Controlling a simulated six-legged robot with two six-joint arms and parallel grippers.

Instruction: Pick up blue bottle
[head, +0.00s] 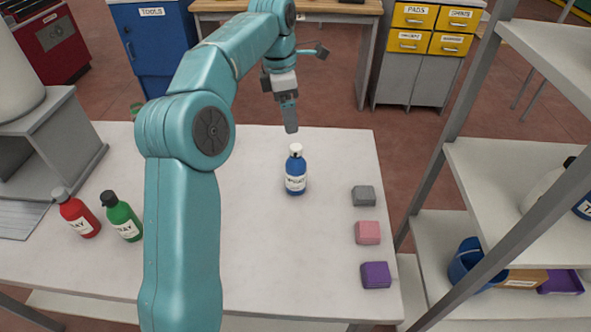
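The blue bottle (295,172) stands upright on the white table (260,260), with a white cap and a label facing me. My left gripper (290,128) is above and just behind the bottle in the picture, pointing down and apart from it. Its fingers are seen edge-on as one dark shape, so I cannot tell whether they are open. Nothing shows held in it. My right gripper is not in view.
A red bottle (77,215) and a green bottle (121,217) stand at the left. Grey (363,196), pink (367,233) and purple (375,275) blocks line the right edge. A metal shelf rack (500,170) stands right. The table around the blue bottle is clear.

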